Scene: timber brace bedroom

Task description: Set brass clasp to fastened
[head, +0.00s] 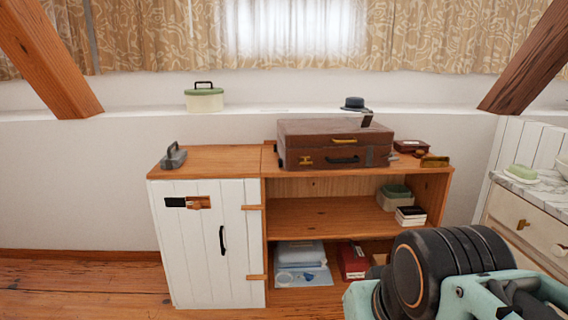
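A brown suitcase (322,157) lies flat on top of the wooden cabinet, and its lid looks down. A small brass clasp (305,160) sits at the left of its front face. Another brass-coloured piece (343,141) is on the front near the lid seam, above a dark handle (342,159). At this size I cannot tell whether the clasp is fastened. Part of my arm's end, black and mint green, fills the lower right corner, well apart from the suitcase. My gripper's fingertips cannot be made out there, and nothing held is visible.
A grey metal object (174,157) stands on the cabinet's left end. A small dark box (411,146) and a brass-coloured item (434,160) lie right of the suitcase. A marble-topped dresser (534,192) stands at right. Floor (80,285) is clear at left.

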